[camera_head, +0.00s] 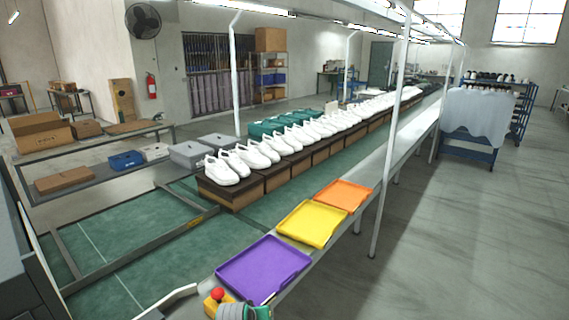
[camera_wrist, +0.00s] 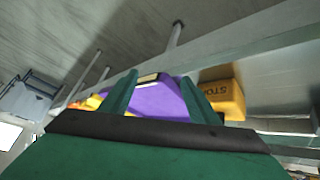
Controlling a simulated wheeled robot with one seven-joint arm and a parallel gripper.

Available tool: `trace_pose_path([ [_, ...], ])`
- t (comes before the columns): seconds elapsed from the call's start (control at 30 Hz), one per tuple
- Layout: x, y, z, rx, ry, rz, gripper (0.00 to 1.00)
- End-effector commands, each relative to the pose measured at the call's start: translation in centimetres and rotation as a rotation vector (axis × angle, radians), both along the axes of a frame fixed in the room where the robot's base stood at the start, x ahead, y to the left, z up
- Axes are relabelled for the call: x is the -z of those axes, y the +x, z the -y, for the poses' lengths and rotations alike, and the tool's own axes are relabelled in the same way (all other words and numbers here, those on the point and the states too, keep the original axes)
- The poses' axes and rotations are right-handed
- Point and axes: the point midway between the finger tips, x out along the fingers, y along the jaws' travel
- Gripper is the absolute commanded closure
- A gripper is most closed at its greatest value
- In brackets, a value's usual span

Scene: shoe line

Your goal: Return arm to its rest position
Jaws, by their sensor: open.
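My gripper (camera_wrist: 159,77) shows in the wrist view as two green fingers set apart, with nothing held between them. In the head view, part of a grey and green arm end (camera_head: 246,312) of mine shows at the bottom edge, next to the stop-button box. The purple tray (camera_head: 263,267) lies empty on the side shelf just beyond it. In the wrist view the purple tray (camera_wrist: 158,100) shows behind and between the fingers, apart from them as far as I can tell.
A yellow box with a red stop button (camera_head: 217,294) stands close to my arm; it also shows in the wrist view (camera_wrist: 224,97). A yellow tray (camera_head: 312,223) and an orange tray (camera_head: 342,196) lie farther along the shelf. White shoes (camera_head: 222,170) line the conveyor. A white post (camera_head: 384,180) rises beside the shelf.

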Motion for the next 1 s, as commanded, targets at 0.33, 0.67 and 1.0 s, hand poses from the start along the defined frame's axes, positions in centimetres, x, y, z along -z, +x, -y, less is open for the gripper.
trace_pose_path([
  [0.33,7.4,-6.6,7.2,-0.031,-0.076,0.146,0.44],
  [0.67,11.2,-15.5,11.0,-0.083,-0.095,0.267,0.44],
  [1.0,11.7,-26.2,12.3,-0.126,-0.057,0.379,0.44],
])
